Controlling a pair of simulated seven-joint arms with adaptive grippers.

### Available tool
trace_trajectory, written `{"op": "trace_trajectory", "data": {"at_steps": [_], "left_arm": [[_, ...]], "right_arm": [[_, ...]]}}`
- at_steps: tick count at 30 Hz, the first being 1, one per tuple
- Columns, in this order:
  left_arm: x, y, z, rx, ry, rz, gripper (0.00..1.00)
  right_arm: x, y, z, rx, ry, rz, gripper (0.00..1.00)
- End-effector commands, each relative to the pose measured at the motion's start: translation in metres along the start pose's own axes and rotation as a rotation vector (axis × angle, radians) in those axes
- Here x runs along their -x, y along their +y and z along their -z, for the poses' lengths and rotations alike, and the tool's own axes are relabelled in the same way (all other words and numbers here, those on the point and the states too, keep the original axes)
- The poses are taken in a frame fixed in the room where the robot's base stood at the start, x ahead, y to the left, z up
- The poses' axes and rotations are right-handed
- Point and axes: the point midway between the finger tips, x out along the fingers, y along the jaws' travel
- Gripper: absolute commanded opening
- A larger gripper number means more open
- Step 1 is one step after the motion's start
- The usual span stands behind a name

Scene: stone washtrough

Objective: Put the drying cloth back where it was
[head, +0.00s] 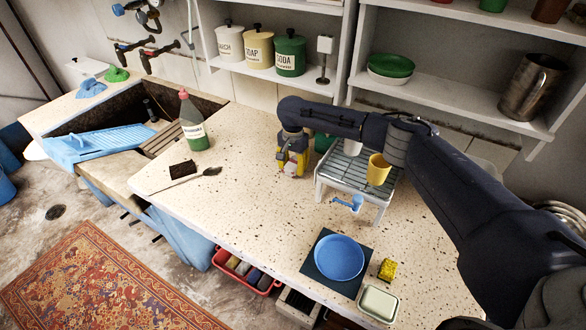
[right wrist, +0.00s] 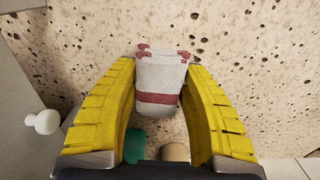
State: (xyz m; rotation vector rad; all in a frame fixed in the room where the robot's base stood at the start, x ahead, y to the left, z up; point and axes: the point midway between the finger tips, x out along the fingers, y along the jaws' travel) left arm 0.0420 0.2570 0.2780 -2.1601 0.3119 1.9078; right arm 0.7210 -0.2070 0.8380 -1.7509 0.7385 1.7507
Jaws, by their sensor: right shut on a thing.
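The cloth is a small folded bundle, whitish with dark red bands. Speckled counter shows beyond it; I cannot tell whether the cloth touches the counter. In the head view the cloth is mostly hidden by the fingers. My left gripper is not in view.
The drying rack (head: 352,170) holds a yellow cup (head: 378,171). A blue plate (head: 338,257) lies on a dark mat, near a sponge (head: 387,269) and soap dish (head: 378,303). The counter (head: 240,200) between is clear.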

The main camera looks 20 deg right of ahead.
Motion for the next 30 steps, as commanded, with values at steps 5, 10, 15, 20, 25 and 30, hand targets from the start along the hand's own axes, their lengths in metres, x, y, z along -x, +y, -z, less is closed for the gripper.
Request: {"op": "trace_trajectory", "data": {"at_steps": [5,10,15,20,25,30], "left_arm": [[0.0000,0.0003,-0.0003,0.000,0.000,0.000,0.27],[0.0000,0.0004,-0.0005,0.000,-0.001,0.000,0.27],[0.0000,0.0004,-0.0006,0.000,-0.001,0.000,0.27],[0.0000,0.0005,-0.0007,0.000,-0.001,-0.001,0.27],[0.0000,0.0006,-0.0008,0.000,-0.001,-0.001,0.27],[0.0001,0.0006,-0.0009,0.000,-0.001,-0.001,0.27]], "right_arm": [[-0.0113,0.0002,0.0005,0.000,0.002,0.000,0.21],[-0.0111,0.0002,0.0004,0.000,0.001,0.000,0.21],[-0.0141,0.0002,0.0001,0.000,0.001,0.000,0.21],[-0.0138,0.0002,0.0003,0.000,0.001,0.000,0.63],[-0.0137,0.0002,0.0003,0.000,0.001,0.000,0.66],[-0.0109,0.0002,0.0006,0.000,0.002,0.000,0.66]]}}
